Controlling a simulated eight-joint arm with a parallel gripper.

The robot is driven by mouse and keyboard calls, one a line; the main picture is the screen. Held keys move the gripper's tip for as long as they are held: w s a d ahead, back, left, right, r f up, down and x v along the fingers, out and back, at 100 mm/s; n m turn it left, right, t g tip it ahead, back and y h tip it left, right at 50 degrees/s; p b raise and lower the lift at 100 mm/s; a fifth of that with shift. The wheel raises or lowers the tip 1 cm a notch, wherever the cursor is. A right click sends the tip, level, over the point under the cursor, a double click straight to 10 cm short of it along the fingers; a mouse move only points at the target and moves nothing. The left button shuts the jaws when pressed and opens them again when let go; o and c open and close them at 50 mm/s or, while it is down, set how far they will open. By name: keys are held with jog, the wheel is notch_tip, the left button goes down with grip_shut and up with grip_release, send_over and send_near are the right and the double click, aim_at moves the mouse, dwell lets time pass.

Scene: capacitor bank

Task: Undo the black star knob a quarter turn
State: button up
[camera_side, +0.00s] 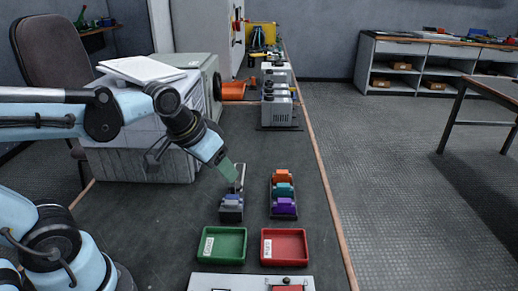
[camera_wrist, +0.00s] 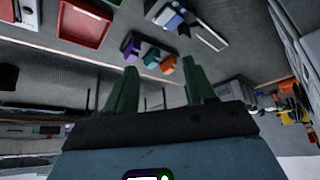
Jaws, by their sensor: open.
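A light panel (camera_side: 250,282) lies at the near end of the bench, cut off by the bottom edge of the side view. A small black knob-like part (camera_side: 287,279) sits on it above a red patch; its star shape is too small to confirm. My gripper (camera_side: 238,181) is open and empty, with green fingers. It is above the bench by the blue block's holder, well back from the panel. In the wrist view the fingers (camera_wrist: 160,80) stand apart.
Green (camera_side: 222,245) and red (camera_side: 284,246) trays lie between my gripper and the panel. A rack with orange, teal and purple blocks (camera_side: 284,190) stands right of a holder with a blue block (camera_side: 231,203). Grey boxes (camera_side: 277,108) stand farther back.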

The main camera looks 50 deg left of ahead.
jog(key=w+a+f+n+g, duration=0.35)
jog(key=w+a+g, duration=0.25)
jog(key=w+a, duration=0.3)
jog(key=shift+m, duration=0.35)
jog(key=shift+w+d+f, duration=0.2)
jog(key=shift+f, duration=1.35)
jog(key=shift+w+d+f, duration=0.25)
jog(key=shift+f, duration=1.3)
jog(key=shift+w+d+f, duration=0.2)
jog(key=shift+f, duration=1.35)
jog(key=c, duration=0.9)
jog(key=shift+c, duration=0.2)
